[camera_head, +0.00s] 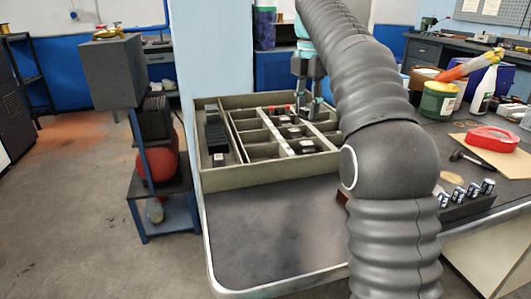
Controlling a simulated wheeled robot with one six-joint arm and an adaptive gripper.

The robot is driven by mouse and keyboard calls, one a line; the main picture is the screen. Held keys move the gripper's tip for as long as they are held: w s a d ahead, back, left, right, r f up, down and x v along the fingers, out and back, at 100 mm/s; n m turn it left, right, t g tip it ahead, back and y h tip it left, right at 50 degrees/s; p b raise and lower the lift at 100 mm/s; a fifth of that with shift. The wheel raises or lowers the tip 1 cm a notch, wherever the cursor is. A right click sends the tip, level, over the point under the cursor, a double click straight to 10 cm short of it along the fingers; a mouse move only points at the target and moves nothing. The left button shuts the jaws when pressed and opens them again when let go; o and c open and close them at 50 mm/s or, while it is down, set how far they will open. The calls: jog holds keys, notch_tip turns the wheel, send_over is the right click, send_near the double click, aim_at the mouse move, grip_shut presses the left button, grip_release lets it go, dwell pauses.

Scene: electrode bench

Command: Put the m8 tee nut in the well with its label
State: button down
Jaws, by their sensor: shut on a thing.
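A shallow beige divided tray (285,172) stands at the back of the dark bench, against the pale pillar. Its wells are split by pale dividers, and small dark blocks with light faces, perhaps labels, sit in several of them; the lettering is too small to read. My gripper (308,107) points down over the back right part of the tray. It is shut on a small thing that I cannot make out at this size. I cannot pick out the m8 tee nut for certain, nor tell whether the held thing touches the tray.
My arm hides the tray's right side. The front bench surface (268,235) is clear.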

jog(key=s+a+f, duration=0.1)
jog(key=a+f, duration=0.1)
jog(key=a, duration=0.1)
jog(key=s+a+f, duration=0.2)
jog(key=a, duration=0.1)
jog(key=s+a+f, duration=0.1)
jog(key=a+f, duration=0.1)
jog(key=a, duration=0.2)
jog(key=shift+s+a+f+b, duration=0.1)
jog(key=shift+s+f+b, duration=0.15)
jog(key=shift+b, duration=0.15)
jog(key=shift+a+f, duration=0.1)
jog(key=shift+f, duration=0.05)
jog(key=shift+f+b, duration=0.4)
jog(key=shift+f, duration=1.5)
jog(key=shift+f, duration=0.2)
jog(key=c, duration=1.1)
grip_release()
jog(key=shift+o, duration=0.2)
jog(key=shift+r, duration=0.1)
notch_tip(320, 180, up, 12)
jog(key=p, duration=0.1)
jog(key=shift+p, duration=0.3)
